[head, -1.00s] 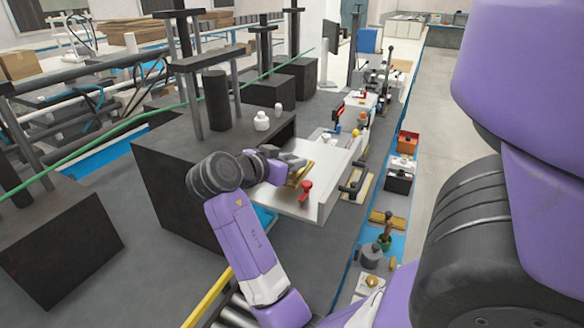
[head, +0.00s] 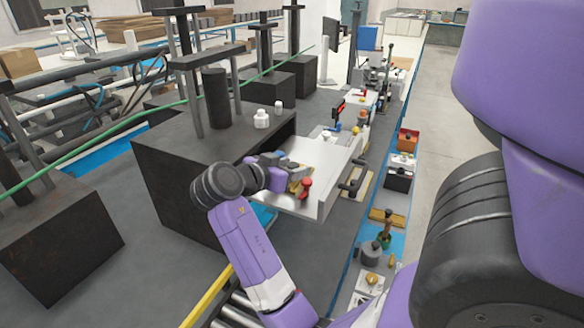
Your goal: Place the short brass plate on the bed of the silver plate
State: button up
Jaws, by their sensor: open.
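The silver plate (head: 335,158) is a pale tray-like bed beside the large black block, with a raised wall along its right side. The short brass plate (head: 305,182) shows as a small tan patch low over the bed's near part, mostly hidden by my gripper. My gripper (head: 297,173) is open right at the brass plate. I cannot tell whether the fingers still touch it, or whether it lies fully flat on the bed.
A red knob (head: 306,187) stands at the bed's near edge, close to my gripper. A dark handle (head: 352,185) sits outside the right wall. White bottles (head: 261,119) stand on the black block (head: 185,160). The bed's far part is clear.

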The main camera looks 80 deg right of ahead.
jog(key=shift+r, duration=0.15)
jog(key=shift+w+a, duration=0.2)
jog(key=shift+a, duration=0.05)
jog(key=b+v, duration=0.3)
jog(key=v, duration=0.8)
jog(key=shift+a+r, duration=0.2)
